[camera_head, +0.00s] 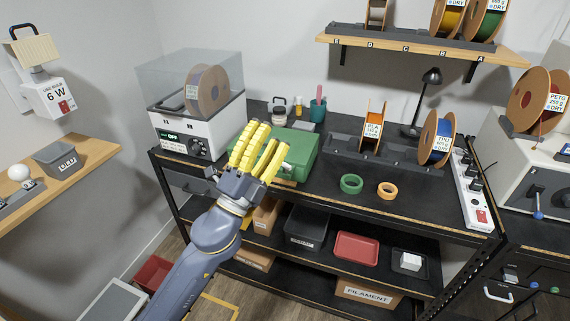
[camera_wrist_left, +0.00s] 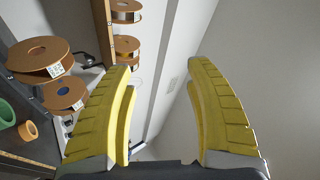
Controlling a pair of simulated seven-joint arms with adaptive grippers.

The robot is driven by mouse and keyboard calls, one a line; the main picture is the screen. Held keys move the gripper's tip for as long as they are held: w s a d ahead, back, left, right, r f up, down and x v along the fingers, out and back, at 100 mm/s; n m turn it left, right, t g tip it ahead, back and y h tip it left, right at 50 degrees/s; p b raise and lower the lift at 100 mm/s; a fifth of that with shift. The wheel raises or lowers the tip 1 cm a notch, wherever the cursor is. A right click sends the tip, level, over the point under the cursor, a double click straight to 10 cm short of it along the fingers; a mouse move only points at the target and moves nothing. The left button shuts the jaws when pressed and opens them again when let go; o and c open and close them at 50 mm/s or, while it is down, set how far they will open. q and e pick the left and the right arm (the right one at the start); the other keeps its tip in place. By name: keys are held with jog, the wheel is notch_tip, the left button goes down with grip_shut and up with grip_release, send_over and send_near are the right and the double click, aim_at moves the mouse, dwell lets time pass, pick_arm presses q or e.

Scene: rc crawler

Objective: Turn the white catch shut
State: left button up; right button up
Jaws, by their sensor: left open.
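A green case (camera_head: 301,149) lies on the black workbench (camera_head: 330,200), partly behind my left gripper (camera_head: 272,138). A small pale spot (camera_head: 285,165) shows on the case beside the yellow fingers; I cannot tell whether it is the white catch. No other catch can be made out clearly. My left gripper is open and empty, its fingers in front of the case's left part in the head view. In the left wrist view the two yellow fingers (camera_wrist_left: 158,66) stand wide apart with only wall and floor between them. My right gripper is not in view.
A white dryer (camera_head: 190,135) with a clear lid stands left of the case. A spool rack (camera_head: 390,160) stands right, with green tape (camera_head: 351,184) and orange tape (camera_head: 387,190) in front. A power strip (camera_head: 472,190) lies at the bench's right edge.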

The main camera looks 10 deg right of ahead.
pick_arm(q)
jog(key=s+d+r+m+g+h, duration=0.1)
jog(key=s+d+m+g, duration=0.3)
jog(key=d+m+g, duration=0.45)
jog(key=s+d+r+m+g+h, duration=0.1)
jog(key=s+d+m+g, duration=0.2)
jog(key=d+m+g, duration=0.6)
jog(key=m+t+y, duration=0.3)
jog(key=m+y, duration=0.1)
jog(key=y, duration=1.2)
send_near(286, 164)
jog(key=shift+n+g, duration=0.25)
jog(key=x, duration=0.9)
jog(key=shift+w+f, duration=0.15)
jog(key=shift+w, duration=0.05)
jog(key=shift+c, duration=0.3)
grip_shut()
